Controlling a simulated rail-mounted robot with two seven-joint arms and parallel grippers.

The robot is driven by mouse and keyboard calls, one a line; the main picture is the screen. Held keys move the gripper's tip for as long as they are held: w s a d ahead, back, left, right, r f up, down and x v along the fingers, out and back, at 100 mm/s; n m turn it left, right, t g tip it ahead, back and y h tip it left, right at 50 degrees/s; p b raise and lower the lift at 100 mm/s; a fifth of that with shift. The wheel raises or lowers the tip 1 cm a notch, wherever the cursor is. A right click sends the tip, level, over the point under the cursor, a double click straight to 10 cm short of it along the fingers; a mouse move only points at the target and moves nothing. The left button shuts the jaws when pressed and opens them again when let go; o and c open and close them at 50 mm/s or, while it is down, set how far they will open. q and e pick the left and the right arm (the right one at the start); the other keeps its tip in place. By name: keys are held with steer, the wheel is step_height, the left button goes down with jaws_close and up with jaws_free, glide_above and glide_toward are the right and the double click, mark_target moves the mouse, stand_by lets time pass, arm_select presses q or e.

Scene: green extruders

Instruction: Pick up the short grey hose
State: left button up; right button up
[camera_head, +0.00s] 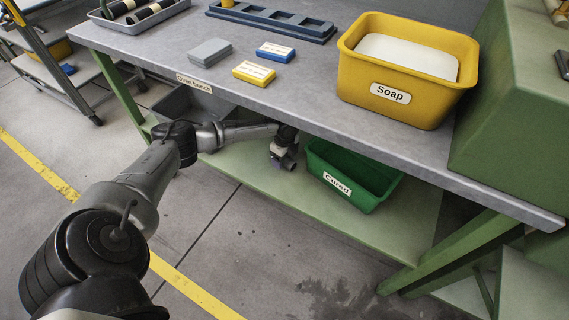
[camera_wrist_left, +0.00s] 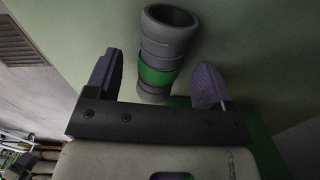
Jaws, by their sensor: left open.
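The short grey hose (camera_wrist_left: 170,45) has a green band around it and an open dark end. In the left wrist view it lies between the two purple-grey fingers of my left gripper (camera_wrist_left: 157,78), apart from both, and reaches out past the fingertips. In the head view my left gripper (camera_head: 284,158) is low under the bench, over the pale green lower shelf. The jaws are open. I cannot make out the hose in the head view. My right gripper is not seen.
The green "Cured" bin (camera_head: 346,185) stands on the lower shelf (camera_head: 270,193), right of my gripper. The grey bench top (camera_head: 290,95) is above my forearm. A yellow "Soap" bin (camera_head: 400,100) stands on the bench. A grey bin (camera_head: 185,104) is under its left end.

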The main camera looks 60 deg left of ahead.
arm_select(q)
steer(key=shift+f, duration=0.85)
steer(key=shift+s+r, duration=0.1)
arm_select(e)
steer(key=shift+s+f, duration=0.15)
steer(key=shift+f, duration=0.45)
arm_select(q)
steer(key=shift+c, duration=0.5)
steer(key=c, duration=0.9)
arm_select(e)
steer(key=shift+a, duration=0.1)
arm_select(q)
steer(key=shift+r, duration=0.15)
steer(key=shift+c, duration=0.2)
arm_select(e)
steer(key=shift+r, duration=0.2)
